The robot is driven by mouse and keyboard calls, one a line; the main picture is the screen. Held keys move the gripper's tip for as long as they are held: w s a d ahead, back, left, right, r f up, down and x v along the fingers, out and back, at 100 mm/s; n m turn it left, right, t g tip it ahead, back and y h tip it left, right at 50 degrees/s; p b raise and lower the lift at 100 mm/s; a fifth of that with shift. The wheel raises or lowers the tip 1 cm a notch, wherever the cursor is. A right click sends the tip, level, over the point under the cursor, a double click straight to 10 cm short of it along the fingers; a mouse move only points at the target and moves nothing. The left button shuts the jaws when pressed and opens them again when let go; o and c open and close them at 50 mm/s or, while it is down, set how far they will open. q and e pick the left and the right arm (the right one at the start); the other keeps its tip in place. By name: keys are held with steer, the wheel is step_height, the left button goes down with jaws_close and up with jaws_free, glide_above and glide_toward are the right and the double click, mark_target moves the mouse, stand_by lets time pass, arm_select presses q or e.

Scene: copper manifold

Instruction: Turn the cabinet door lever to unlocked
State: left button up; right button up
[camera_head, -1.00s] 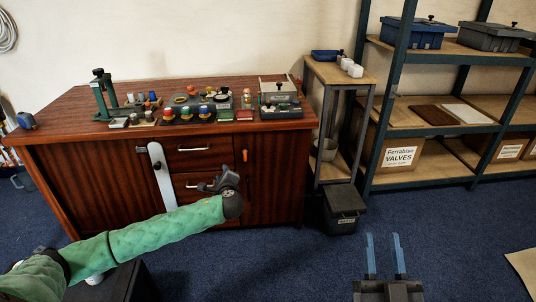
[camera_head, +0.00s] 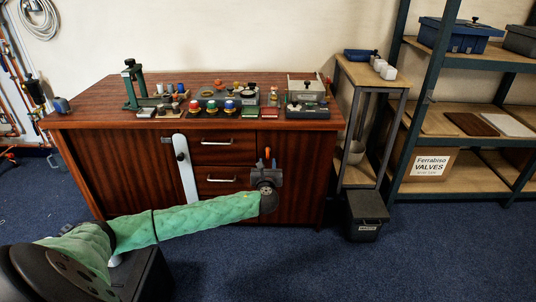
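The cabinet door lever (camera_head: 267,153) is a small orange handle, upright, on the front of the dark red wooden cabinet's right door (camera_head: 300,175). My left gripper (camera_head: 267,163) is in front of that door, its fingers pointing up toward the lever. Its two bluish fingertips look apart, one on each side of the lever's lower part. I cannot tell whether they touch it. The gripper body hides the door just below the lever. My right gripper is out of view.
A pale bar (camera_head: 186,172) with a dark knob lies slanted on the cabinet front, left of the drawers. Several fixtures and parts crowd the cabinet top. A black bin (camera_head: 366,222) stands on the floor at right, before a narrow stand and shelving (camera_head: 455,155).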

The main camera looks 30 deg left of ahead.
mark_target(267, 152)
arm_select(q)
steer(key=shift+b+x, duration=0.7)
steer(key=shift+x, duration=3)
steer(key=shift+s+a, duration=0.1)
jaws_close()
